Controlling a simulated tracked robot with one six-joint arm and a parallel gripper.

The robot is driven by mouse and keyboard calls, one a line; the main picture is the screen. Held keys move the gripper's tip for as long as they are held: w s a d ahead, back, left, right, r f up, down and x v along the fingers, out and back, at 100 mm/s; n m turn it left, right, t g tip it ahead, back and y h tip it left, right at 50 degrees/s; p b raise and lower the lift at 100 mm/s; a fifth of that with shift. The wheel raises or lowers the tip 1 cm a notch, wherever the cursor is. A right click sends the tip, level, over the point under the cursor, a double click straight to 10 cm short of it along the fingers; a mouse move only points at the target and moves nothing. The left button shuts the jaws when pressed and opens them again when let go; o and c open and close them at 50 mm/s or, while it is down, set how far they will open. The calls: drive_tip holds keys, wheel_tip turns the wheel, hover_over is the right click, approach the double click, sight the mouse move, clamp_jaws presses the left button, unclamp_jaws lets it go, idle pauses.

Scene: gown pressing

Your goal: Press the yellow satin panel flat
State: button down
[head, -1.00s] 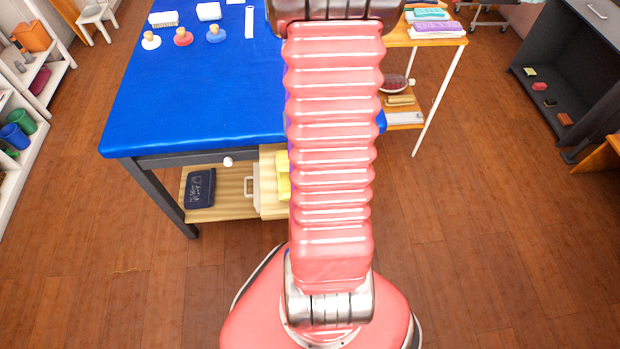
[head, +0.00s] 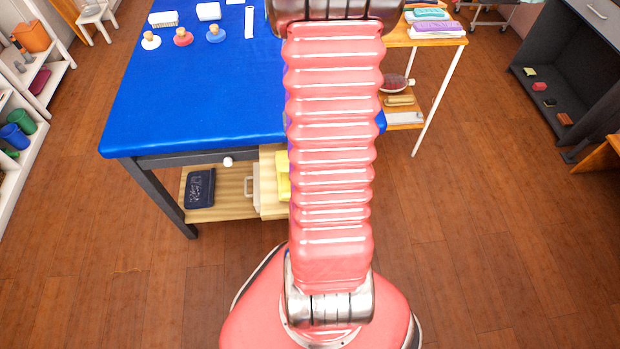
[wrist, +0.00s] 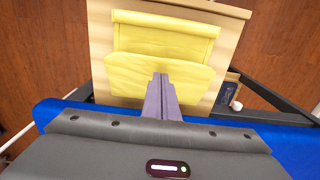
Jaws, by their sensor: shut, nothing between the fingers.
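The yellow satin panel (wrist: 165,38) lies on a pale wooden board (wrist: 101,45) in the wrist view, with a fold or second layer across its near part. In the head view only a yellow sliver (head: 283,176) shows beside my arm, at the table's near edge; my arm hides the rest. My gripper (wrist: 160,76) is shut and empty, its fingertips over the near part of the panel. I cannot tell whether the fingertips touch the cloth. My gripper is out of sight in the head view.
The blue-topped table (head: 200,95) holds several stamp-like knobs and brushes at its far side. A dark blue folded item (head: 200,188) lies on its lower shelf. A white knob (head: 228,162) sticks out at the table front. A wooden side table (head: 447,41) stands right. Floor is clear in front.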

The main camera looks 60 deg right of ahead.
drive_tip(key=shift+f, duration=0.15)
drive_tip(key=shift+f, duration=1.75)
drive_tip(key=shift+r, duration=4)
